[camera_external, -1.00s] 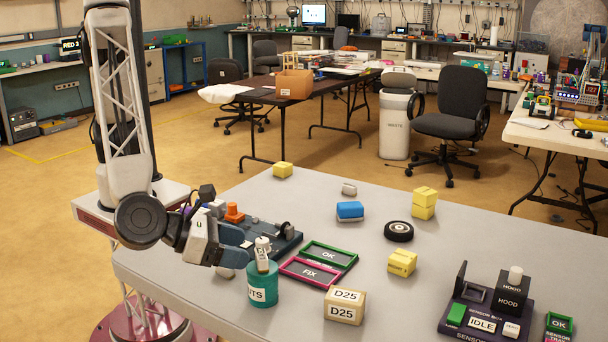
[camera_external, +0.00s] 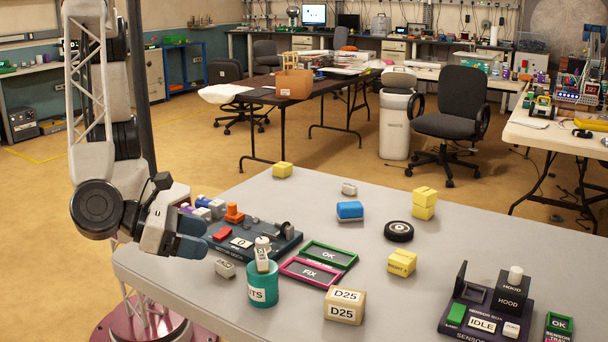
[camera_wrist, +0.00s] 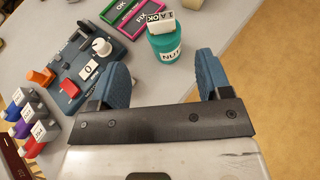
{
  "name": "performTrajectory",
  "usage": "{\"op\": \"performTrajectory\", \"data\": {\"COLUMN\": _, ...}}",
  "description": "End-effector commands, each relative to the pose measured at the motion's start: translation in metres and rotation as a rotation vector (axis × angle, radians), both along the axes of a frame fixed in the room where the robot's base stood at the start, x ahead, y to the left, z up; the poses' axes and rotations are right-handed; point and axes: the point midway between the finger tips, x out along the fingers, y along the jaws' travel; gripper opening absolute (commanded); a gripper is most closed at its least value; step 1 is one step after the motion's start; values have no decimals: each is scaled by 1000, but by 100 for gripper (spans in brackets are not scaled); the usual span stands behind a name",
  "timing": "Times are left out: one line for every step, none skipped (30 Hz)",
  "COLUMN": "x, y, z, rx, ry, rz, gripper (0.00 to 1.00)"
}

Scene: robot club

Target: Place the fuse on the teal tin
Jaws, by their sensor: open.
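The white fuse (camera_external: 262,261), labelled "1A OK" (camera_wrist: 157,22) in the wrist view, is on top of the teal tin (camera_external: 262,291). It stands on edge and looks slightly tilted in the external view. The tin (camera_wrist: 166,50) stands upright on the table, with part of its label visible. My gripper (camera_external: 192,236) is to the left of the tin and apart from it. In the wrist view its blue fingers (camera_wrist: 160,72) are spread with nothing between them, and the tin and fuse lie beyond them.
A small grey block (camera_external: 225,267) lies left of the tin.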

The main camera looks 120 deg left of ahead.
Motion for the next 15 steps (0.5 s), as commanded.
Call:
{"op": "performTrajectory", "data": {"x": 0, "y": 0, "z": 0, "rx": 0, "ry": 0, "rz": 0, "gripper": 71}}
{"op": "performTrajectory", "data": {"x": 0, "y": 0, "z": 0, "rx": 0, "ry": 0, "rz": 0, "gripper": 71}}
{"op": "performTrajectory", "data": {"x": 0, "y": 0, "z": 0, "rx": 0, "ry": 0, "rz": 0, "gripper": 71}}
{"op": "performTrajectory", "data": {"x": 0, "y": 0, "z": 0, "rx": 0, "ry": 0, "rz": 0, "gripper": 71}}
{"op": "performTrajectory", "data": {"x": 0, "y": 0, "z": 0, "rx": 0, "ry": 0, "rz": 0, "gripper": 71}}
{"op": "performTrajectory", "data": {"x": 0, "y": 0, "z": 0, "rx": 0, "ry": 0, "rz": 0, "gripper": 71}}
{"op": "performTrajectory", "data": {"x": 0, "y": 0, "z": 0, "rx": 0, "ry": 0, "rz": 0, "gripper": 71}}
{"op": "performTrajectory", "data": {"x": 0, "y": 0, "z": 0, "rx": -1, "ry": -1, "rz": 0, "gripper": 71}}
{"op": "performTrajectory", "data": {"x": 0, "y": 1, "z": 1, "rx": -2, "ry": 0, "rz": 2, "gripper": 71}}
{"op": "performTrajectory", "data": {"x": 0, "y": 2, "z": 1, "rx": -4, "ry": -1, "rz": 5, "gripper": 71}}
{"op": "performTrajectory", "data": {"x": -1, "y": 3, "z": 2, "rx": -7, "ry": -2, "rz": 8, "gripper": 71}}
{"op": "performTrajectory", "data": {"x": -1, "y": 6, "z": 4, "rx": -13, "ry": -3, "rz": 15, "gripper": 71}}
{"op": "performTrajectory", "data": {"x": -2, "y": 9, "z": 6, "rx": -20, "ry": -4, "rz": 22, "gripper": 71}}
{"op": "performTrajectory", "data": {"x": -3, "y": 12, "z": 9, "rx": -27, "ry": -5, "rz": 32, "gripper": 71}}
{"op": "performTrajectory", "data": {"x": -4, "y": 18, "z": 12, "rx": -41, "ry": -8, "rz": 48, "gripper": 71}}
